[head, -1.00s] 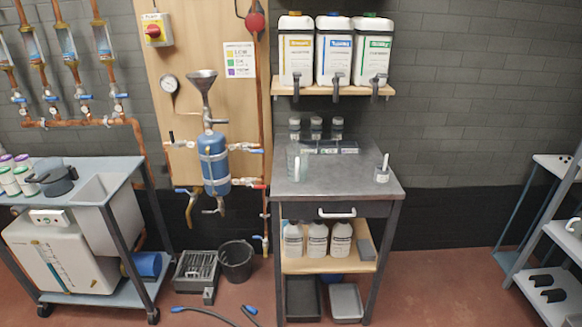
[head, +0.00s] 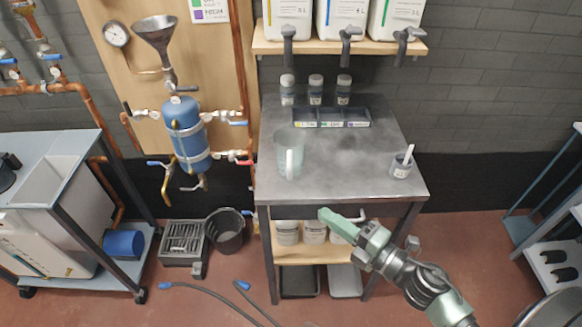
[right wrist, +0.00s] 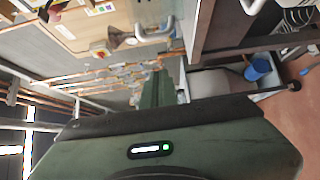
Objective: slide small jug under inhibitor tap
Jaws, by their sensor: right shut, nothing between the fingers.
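The small clear jug (head: 289,158) stands upright on the left part of the grey worktop, its handle toward the front. Three white containers with grey taps stand on the shelf above: the left tap (head: 288,45), middle tap (head: 346,42) and right tap (head: 403,44). Their label names are cut off or too small to read. The jug stands in front of and below the left tap, not touching it. My right gripper (head: 326,215) is shut and empty, in front of the worktop's front edge and apart from the jug. It shows in the right wrist view (right wrist: 158,90). My left gripper is out of view.
A small cup with a white stick (head: 401,166) stands at the right. The worktop's middle is clear. A wooden shelf (head: 335,46) overhangs the back.

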